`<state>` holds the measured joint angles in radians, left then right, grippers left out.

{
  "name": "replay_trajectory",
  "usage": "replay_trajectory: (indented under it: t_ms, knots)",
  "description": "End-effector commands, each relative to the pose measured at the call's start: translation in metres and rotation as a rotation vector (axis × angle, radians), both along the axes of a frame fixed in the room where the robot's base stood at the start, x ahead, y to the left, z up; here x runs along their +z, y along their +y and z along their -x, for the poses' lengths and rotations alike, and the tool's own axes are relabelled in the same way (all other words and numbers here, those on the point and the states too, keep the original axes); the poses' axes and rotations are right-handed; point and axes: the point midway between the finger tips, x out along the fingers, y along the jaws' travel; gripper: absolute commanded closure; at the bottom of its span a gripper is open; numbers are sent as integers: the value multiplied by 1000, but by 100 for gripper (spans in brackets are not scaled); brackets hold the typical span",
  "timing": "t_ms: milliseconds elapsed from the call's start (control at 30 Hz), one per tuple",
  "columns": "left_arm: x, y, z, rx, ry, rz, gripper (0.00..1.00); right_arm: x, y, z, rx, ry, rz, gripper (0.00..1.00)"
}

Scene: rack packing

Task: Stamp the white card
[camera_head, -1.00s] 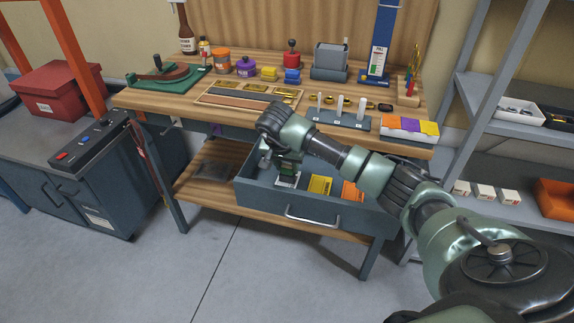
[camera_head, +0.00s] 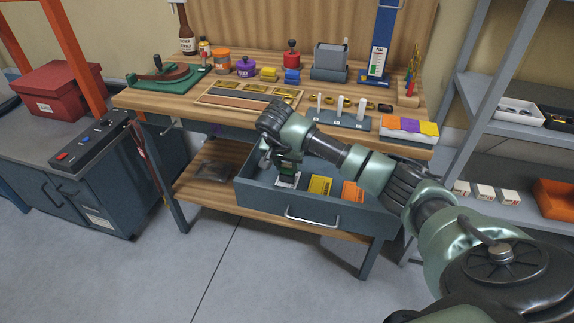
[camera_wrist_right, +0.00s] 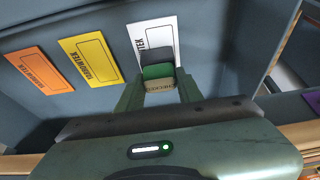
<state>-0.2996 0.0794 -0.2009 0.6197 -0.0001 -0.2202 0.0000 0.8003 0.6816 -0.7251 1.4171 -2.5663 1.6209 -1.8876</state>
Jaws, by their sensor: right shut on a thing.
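The white card (camera_head: 286,183) lies in the open drawer (camera_head: 268,200), at the left of the row of cards. It also shows in the right wrist view (camera_wrist_right: 153,36). My right gripper (camera_head: 280,164) points down into the drawer and is shut on a small block-shaped stamp (camera_wrist_right: 158,73) with green and black parts and a tan lettered face. In the right wrist view the stamp covers the near end of the white card. I cannot tell whether it touches the card. My left gripper is not in view.
A yellow card (camera_head: 320,185) and an orange card (camera_head: 352,191) lie right of the white one. The drawer walls stand close around my right gripper. The workbench top (camera_head: 160,101) above holds jars, stamps and trays. A grey shelf unit (camera_head: 505,128) stands at the right.

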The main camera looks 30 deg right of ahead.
Motion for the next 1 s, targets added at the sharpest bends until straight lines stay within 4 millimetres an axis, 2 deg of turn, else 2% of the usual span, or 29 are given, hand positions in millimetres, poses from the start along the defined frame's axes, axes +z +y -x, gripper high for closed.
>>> replay_trajectory:
  t_ms: [100, 700, 1000]
  knots:
    - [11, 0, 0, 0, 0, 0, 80, 15, -1, -1, -1, -3, 1, 90]
    - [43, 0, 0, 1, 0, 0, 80, 62, -1, -1, -1, -3, 1, 90]
    - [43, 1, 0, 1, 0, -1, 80, 63, 0, -1, -1, -3, 1, 90]
